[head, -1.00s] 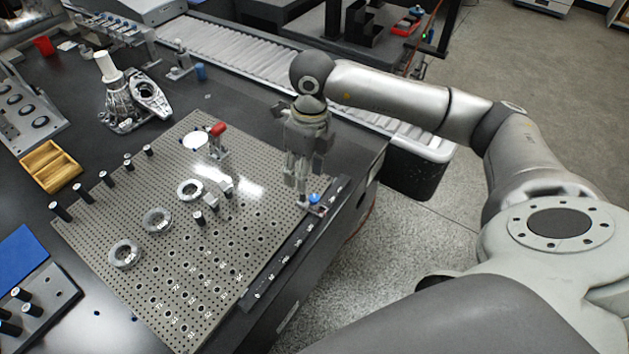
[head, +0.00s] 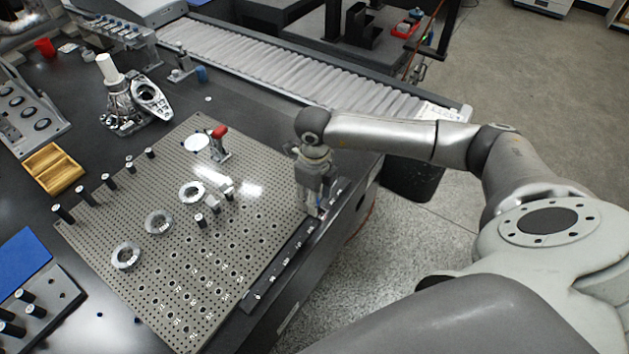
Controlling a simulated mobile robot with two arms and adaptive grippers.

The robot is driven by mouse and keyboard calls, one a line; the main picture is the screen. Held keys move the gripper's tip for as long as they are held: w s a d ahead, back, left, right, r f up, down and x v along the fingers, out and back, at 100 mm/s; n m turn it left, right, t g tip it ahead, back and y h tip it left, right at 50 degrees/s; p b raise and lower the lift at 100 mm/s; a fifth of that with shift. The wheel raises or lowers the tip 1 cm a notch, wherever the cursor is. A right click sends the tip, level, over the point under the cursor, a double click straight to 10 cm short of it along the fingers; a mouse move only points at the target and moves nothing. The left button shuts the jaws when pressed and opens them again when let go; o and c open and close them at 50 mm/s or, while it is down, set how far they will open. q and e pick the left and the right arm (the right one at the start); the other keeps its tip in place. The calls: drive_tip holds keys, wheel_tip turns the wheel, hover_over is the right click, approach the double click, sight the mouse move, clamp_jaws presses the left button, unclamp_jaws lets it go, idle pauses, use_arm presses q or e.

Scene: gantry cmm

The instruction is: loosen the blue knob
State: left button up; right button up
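My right gripper (head: 314,210) reaches down at the right edge of the perforated plate (head: 262,215), its fingers pointing down over the spot where the blue knob stands. The fingers and gripper body cover nearly all of the knob. I cannot tell whether the fingers touch it, or whether they are open or shut. My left gripper is not in view.
A red-topped clamp (head: 219,141) stands on the plate, with several metal rings and black pins to its left. A metal casting (head: 122,105) and a wooden tray (head: 52,170) lie beyond. A roller conveyor (head: 270,62) runs behind the table.

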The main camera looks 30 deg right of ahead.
clamp_jaws()
drive_tip(key=shift+f+n+b, duration=0.15)
drive_tip(key=shift+n+b, duration=0.15)
drive_tip(key=shift+b, duration=0.15)
drive_tip(key=shift+n, duration=0.5)
unclamp_jaws()
wheel_tip(320, 180, up, 12)
idle(0.4)
